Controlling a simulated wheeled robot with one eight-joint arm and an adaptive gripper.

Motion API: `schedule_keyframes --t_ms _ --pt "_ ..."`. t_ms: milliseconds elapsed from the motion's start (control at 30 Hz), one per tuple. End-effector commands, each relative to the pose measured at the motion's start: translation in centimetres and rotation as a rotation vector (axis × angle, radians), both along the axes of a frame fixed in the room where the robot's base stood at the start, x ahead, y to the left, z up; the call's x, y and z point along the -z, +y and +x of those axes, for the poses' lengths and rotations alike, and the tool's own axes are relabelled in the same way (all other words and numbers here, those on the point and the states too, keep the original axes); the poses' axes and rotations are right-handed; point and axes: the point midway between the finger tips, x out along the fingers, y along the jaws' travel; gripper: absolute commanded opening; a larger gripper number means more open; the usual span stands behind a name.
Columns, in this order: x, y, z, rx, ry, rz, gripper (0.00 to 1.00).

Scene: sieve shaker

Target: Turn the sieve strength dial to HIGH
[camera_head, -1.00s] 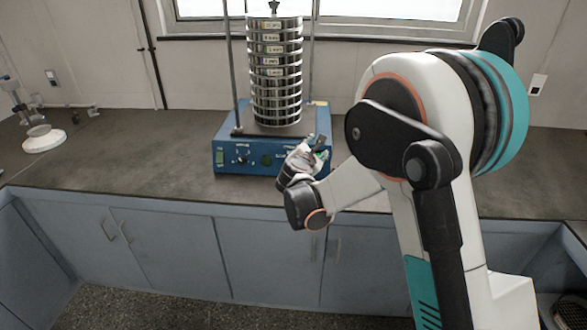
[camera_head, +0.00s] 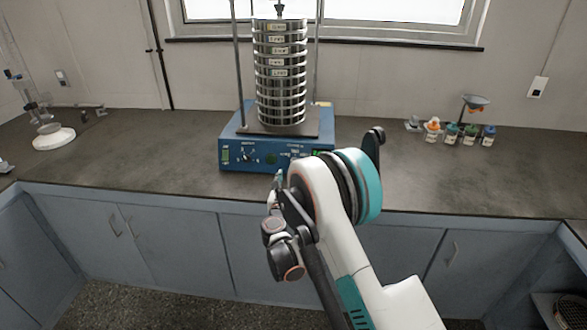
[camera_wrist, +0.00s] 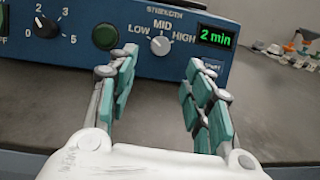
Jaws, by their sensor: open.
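The sieve shaker has a blue base (camera_head: 228,158) with a tall stack of metal sieves (camera_head: 280,75) on it. In the wrist view, the strength dial (camera_wrist: 160,45) is a small grey knob with LOW, MID and HIGH around it. It seems to point up near MID, but its mark is small. My gripper (camera_wrist: 161,72) is open, its teal-padded fingers apart below and either side of the dial. Nothing is between the fingers, and they look short of the knob. In the head view my arm hides most of the gripper and the panel's right part.
Left of the dial are a round green button (camera_wrist: 104,37) and a black 0–5 dial (camera_wrist: 45,27). A display (camera_wrist: 216,38) reading 2 min is to its right. Small jars (camera_head: 452,133) stand on the counter at right. The counter (camera_head: 130,160) left of the shaker is mostly clear.

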Motion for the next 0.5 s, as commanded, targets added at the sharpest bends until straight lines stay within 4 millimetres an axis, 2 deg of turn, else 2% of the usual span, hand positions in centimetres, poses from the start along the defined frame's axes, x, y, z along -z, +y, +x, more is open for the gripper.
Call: schedule_keyframes --t_ms 100,300,500 --pt "0.3 -0.3 2.5 0.001 0.000 0.001 0.46" --pt "0.2 -0.6 6.2 0.001 0.000 0.001 0.46" --pt "0.1 -0.7 8.6 0.000 0.001 0.002 0.46"
